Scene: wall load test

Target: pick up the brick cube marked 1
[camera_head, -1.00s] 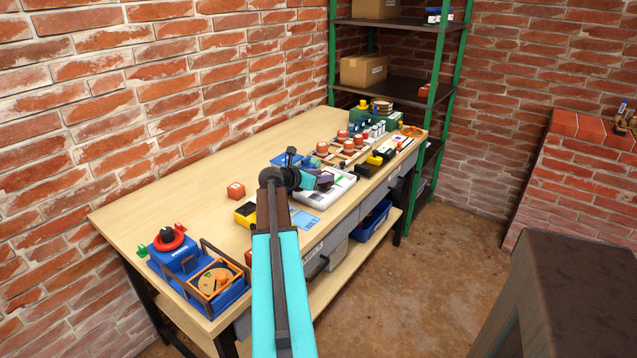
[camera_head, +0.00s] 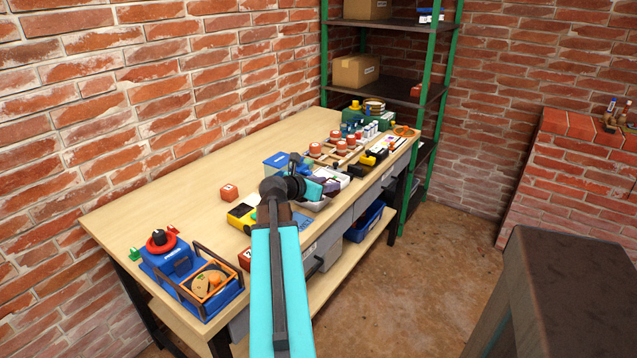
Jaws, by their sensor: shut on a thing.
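A small red-brown brick cube (camera_head: 229,192) sits alone on the left part of the bench top. A second brick cube (camera_head: 245,258) lies near the front edge, just left of my arm and partly hidden by it. I cannot read the mark on either cube. My gripper (camera_head: 328,187) is over the front edge of the bench, right of both cubes. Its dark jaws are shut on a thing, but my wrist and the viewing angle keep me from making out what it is.
A blue tool holder (camera_head: 185,262) stands at the left end of the wooden bench (camera_head: 150,207). A yellow-black bin (camera_head: 242,217) and a blue box (camera_head: 281,163) flank my wrist. Several red-topped pieces stand farther right. A green-posted shelf (camera_head: 386,90) stands behind. The back left top is clear.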

